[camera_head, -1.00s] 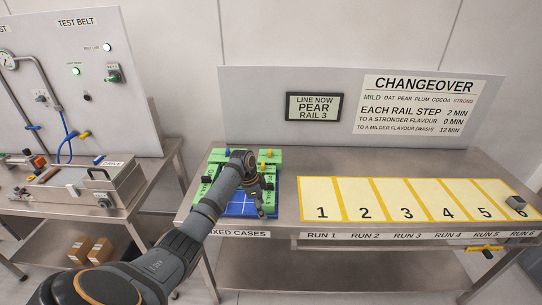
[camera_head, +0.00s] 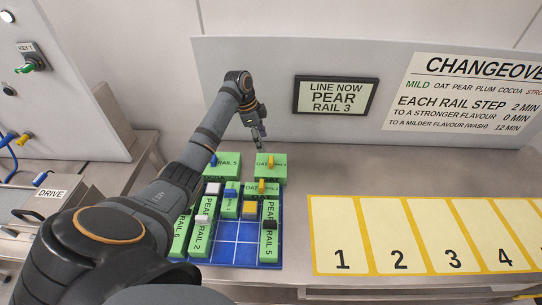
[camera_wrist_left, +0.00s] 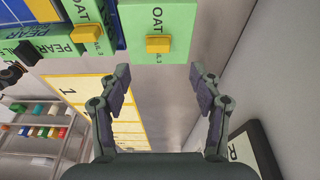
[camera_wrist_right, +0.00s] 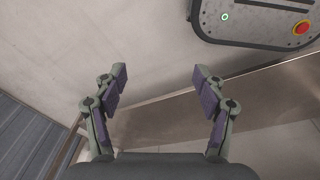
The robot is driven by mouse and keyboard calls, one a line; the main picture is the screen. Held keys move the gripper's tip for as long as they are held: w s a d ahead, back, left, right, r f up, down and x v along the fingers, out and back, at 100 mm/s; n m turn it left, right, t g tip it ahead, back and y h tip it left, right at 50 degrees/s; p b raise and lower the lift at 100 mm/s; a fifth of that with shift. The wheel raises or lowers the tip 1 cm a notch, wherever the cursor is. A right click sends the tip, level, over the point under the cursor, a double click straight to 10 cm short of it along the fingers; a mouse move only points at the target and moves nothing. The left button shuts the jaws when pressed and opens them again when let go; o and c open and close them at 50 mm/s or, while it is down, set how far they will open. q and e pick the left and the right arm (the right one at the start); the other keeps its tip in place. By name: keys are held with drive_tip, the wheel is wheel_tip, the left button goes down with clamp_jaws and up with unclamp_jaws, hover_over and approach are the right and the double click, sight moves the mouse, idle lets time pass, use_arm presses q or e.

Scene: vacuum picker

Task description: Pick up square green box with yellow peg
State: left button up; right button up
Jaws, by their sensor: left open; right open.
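The square green box with a yellow peg (camera_head: 277,175) sits at the back right of the group of cases and is marked OAT. In the left wrist view this box (camera_wrist_left: 177,18) lies just beyond the fingertips, its yellow peg between their lines. My left gripper (camera_head: 261,138) is open and empty, above and behind the box, apart from it. Its two fingers show in the left wrist view (camera_wrist_left: 160,76). A smaller green OAT box with a yellow peg (camera_head: 262,187) sits in front of the square one. My right gripper (camera_wrist_right: 160,76) is open and empty.
The blue gridded tray (camera_head: 236,254) holds several green boxes with white, blue, black and yellow pegs. Another green box (camera_head: 224,163) stands to the left. A yellow numbered mat (camera_head: 384,200) lies to the right. The sign panel (camera_head: 240,70) rises behind the table.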

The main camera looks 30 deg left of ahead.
sight(270, 159)
use_arm(q)
drive_tip(key=f, duration=0.1)
drive_tip(key=d+f+p, duration=0.1)
drive_tip(key=f, duration=0.2)
drive_tip(key=shift+s+d+p, duration=0.15)
drive_tip(key=shift+d+p, duration=0.15)
drive_tip(key=shift+d, duration=0.1)
drive_tip(key=shift+w+d+f+p, duration=0.15)
drive_tip(key=shift+w+f+p, duration=0.25)
drive_tip(key=shift+f, duration=0.25)
drive_tip(key=p+x, duration=0.1)
drive_tip(key=x, duration=0.2)
drive_tip(key=shift+w+f, duration=0.1)
drive_tip(key=shift+f, duration=0.2)
drive_tip(key=shift+w+f, duration=0.1)
drive_tip(key=shift+f, duration=0.25)
drive_tip(key=shift+r, duration=0.1)
drive_tip(key=c, duration=0.5)
clamp_jaws()
use_arm(e)
drive_tip(key=s+r, duration=0.1)
drive_tip(key=s+d+r, duration=0.1)
drive_tip(key=s+r, duration=0.1)
drive_tip(key=shift+s+d, duration=0.1)
drive_tip(key=shift+s, duration=0.05)
